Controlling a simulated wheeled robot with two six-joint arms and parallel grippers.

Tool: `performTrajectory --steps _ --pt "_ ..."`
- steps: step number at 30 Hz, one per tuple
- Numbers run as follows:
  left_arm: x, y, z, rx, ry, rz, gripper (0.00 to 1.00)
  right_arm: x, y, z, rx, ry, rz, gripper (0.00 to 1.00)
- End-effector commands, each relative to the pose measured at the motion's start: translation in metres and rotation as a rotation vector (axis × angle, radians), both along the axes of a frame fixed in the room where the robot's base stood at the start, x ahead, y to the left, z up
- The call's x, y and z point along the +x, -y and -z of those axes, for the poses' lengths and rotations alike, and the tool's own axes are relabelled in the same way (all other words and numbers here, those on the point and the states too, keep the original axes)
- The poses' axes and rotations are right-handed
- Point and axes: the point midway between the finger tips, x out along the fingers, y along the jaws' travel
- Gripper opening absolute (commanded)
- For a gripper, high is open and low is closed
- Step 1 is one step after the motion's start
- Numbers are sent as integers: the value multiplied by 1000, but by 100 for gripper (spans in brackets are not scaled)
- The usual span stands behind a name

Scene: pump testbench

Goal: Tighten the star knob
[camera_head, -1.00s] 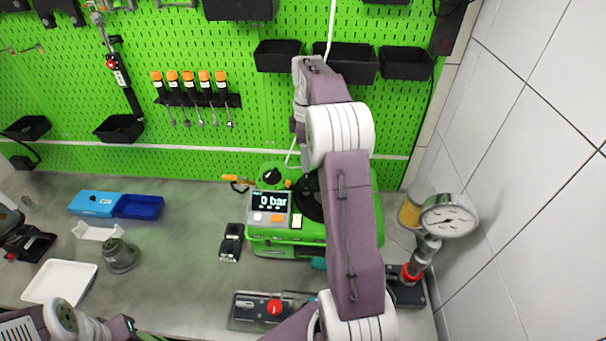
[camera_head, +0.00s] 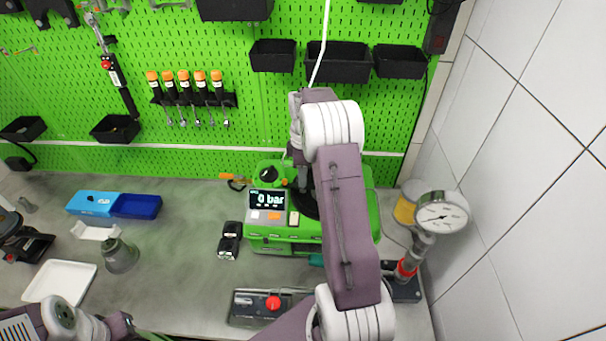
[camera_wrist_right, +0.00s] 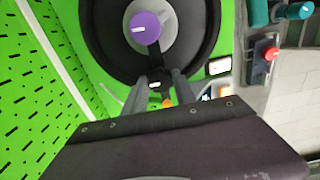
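The green pump unit (camera_head: 283,245) reads 0 bar on its screen. A black knob (camera_head: 268,175) stands on its top left; I cannot tell whether it is the star knob. In the right wrist view a round purple knob (camera_wrist_right: 145,28) sits in the middle of a black dish (camera_wrist_right: 105,45). My right gripper (camera_wrist_right: 158,78) has two dark fingers apart, below the purple knob in the picture and not around it. In the head view my right gripper (camera_head: 303,178) is over the unit, largely hidden by its arm. My left gripper (camera_head: 128,322) is at the bottom edge, its fingers unclear.
A pressure gauge (camera_head: 441,213) on a stand is to the right near the tiled wall. A grey box with a red knob (camera_head: 273,303) lies in front. A blue case (camera_head: 95,203), white tray (camera_head: 58,282) and grey cup (camera_head: 121,256) are left. The green pegboard (camera_head: 200,60) closes the back.

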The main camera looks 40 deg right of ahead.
Motion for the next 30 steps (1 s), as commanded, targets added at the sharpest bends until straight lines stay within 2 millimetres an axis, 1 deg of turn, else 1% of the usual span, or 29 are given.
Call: performTrajectory --steps 5,11,17,30 --pt "0 0 -1 0 0 0 0 0 0 0 0 -1 8 0" --pt "0 0 -4 0 0 0 0 0 0 0 1 -2 73 0" --pt "0 0 -11 0 0 0 0 0 0 -1 0 -3 219 0" --pt "0 0 -24 0 0 0 0 0 0 -1 -1 -2 636 0"
